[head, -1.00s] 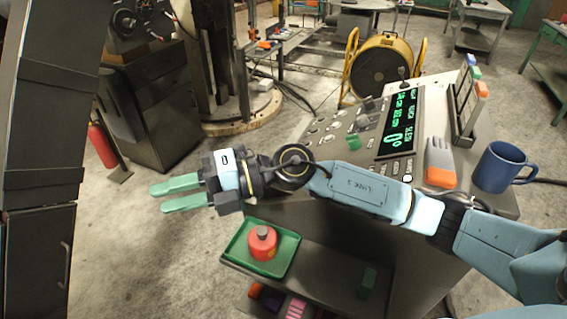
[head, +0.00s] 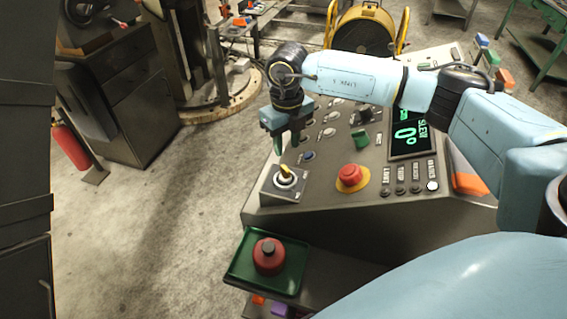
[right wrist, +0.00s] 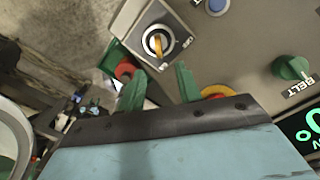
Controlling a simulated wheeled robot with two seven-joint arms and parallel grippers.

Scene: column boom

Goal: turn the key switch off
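The key switch (head: 285,177) sits on a grey box at the near left corner of the control console, with a yellow key standing in it. In the right wrist view the key switch (right wrist: 158,41) is ahead of the fingers, its yellow key pointing roughly along the gripper's line. My right gripper (head: 287,145) hangs above and a little behind the key switch in the head view, apart from it. Its green fingers (right wrist: 160,88) are spread with nothing between them. My left gripper is not in view.
A red mushroom button (head: 350,175) on a yellow ring and a green knob (head: 360,137) stand right of the key switch. A green tray (head: 240,273) with a red object (head: 268,256) is on a lower shelf. A display (head: 408,130) is further right.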

